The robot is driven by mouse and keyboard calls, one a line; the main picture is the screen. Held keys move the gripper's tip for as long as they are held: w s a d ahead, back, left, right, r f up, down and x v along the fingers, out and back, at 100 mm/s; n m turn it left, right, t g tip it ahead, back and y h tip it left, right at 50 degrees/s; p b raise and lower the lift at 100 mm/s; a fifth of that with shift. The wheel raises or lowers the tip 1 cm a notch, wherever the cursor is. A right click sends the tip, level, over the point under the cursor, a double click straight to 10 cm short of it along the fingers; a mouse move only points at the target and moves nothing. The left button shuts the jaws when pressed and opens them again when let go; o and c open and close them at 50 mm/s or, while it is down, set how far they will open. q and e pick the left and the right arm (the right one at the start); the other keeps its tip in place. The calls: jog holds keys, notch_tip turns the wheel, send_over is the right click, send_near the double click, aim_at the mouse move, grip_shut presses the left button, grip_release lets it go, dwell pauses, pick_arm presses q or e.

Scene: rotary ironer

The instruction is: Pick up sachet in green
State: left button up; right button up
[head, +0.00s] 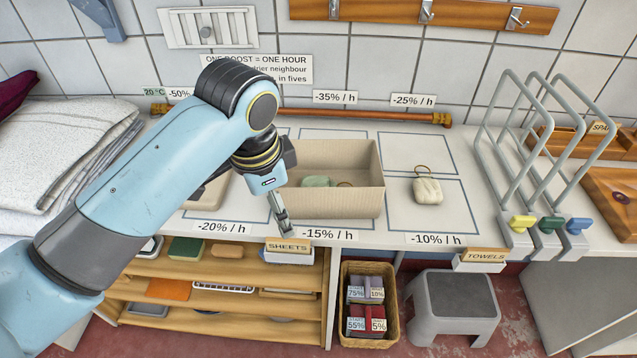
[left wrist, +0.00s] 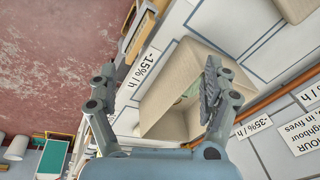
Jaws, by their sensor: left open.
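A pale green sachet (head: 318,181) lies inside an open beige box (head: 330,204) on the counter. A cord loop shows beside it. In the left wrist view, a small part of the green sachet (left wrist: 191,91) shows inside the box (left wrist: 172,70), partly covered by a finger. My left gripper (head: 279,212) is at the box's front left corner, with a finger pointing down; contact with the box cannot be told. My right gripper is not in view.
A cream sachet (head: 428,190) lies on the counter right of the box. Grey wire racks (head: 540,140) stand further right. Folded towels (head: 60,150) are piled at the left. A copper pipe (head: 370,117) runs along the back. A step stool (head: 452,305) stands below.

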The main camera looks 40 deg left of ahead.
aim_at(318, 183)
pick_arm(q)
jog(key=w+a+r+m+g, duration=0.2)
jog(key=w+m, duration=0.4)
jog(key=w, duration=0.9)
jog(key=shift+h, duration=0.4)
notch_tip(318, 183, down, 10)
jog(key=shift+s+d+f+p, duration=0.1)
jog(key=shift+f+p, duration=0.15)
jog(key=shift+p, duration=0.05)
jog(key=shift+c, duration=0.4)
jog(key=c, duration=1)
jog(key=shift+r, duration=0.1)
notch_tip(318, 183, up, 10)
jog(key=shift+f, duration=0.1)
